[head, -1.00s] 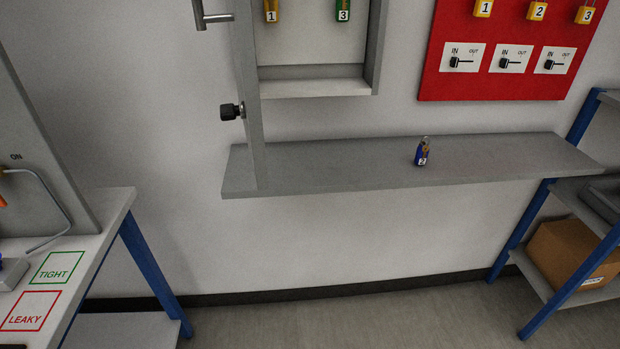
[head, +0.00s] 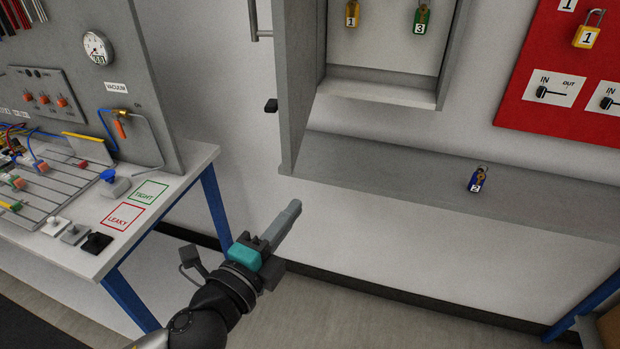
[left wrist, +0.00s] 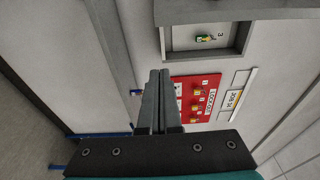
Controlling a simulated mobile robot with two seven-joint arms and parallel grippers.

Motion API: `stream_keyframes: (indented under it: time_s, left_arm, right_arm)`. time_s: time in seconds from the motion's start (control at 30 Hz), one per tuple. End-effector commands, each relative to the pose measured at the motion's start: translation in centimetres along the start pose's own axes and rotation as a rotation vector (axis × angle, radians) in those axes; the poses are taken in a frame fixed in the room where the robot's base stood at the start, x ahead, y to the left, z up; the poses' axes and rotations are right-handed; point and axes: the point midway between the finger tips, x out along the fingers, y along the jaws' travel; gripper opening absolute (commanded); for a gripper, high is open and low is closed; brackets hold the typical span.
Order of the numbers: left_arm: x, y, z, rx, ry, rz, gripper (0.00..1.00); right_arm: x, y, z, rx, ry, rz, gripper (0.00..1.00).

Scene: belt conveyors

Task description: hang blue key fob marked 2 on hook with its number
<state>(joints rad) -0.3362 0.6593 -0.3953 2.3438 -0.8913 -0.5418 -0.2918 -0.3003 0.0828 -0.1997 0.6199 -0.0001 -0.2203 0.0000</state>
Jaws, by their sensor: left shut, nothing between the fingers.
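The blue key fob marked 2 (head: 477,180) lies on the grey shelf (head: 400,178) below the open cabinet (head: 385,92). In the left wrist view a small blue thing (left wrist: 136,92), likely the fob, shows beside my fingers. In the cabinet hang a yellow fob marked 1 (head: 352,14) and a green fob marked 3 (head: 421,20); the hooks are cut off at the top of the head view. My left gripper (head: 291,208) is shut and empty, below and left of the shelf, apart from the fob. My right gripper is not in view.
The cabinet's open door (head: 295,85) stands out at the shelf's left end. A red board (head: 560,80) with padlocks and switches is on the wall to the right. A workbench (head: 190,170) with a test panel stands at left. The shelf around the fob is clear.

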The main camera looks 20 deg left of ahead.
Motion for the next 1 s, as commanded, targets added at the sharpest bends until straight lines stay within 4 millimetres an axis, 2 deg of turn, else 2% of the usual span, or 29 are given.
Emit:
stream_keyframes:
  time_s: [0.27, 0.87, 0.9, 1.0]
  left_arm:
    - [1.7, -0.5, -0.1, 0.004, 0.002, -0.010, 0.00]
    - [9.9, -0.5, -0.1, 0.002, 0.002, -0.008, 0.00]
    - [10.2, -0.5, 0.1, 0.004, 0.001, -0.007, 0.00]
    - [9.3, -0.3, 1.8, 0.006, 0.000, -0.003, 0.00]
  right_arm:
    - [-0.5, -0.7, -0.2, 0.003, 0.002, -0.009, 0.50]
    - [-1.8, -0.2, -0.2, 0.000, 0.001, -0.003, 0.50]
    - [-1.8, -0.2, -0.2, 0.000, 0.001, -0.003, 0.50]
    - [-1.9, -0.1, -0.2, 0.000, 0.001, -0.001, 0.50]
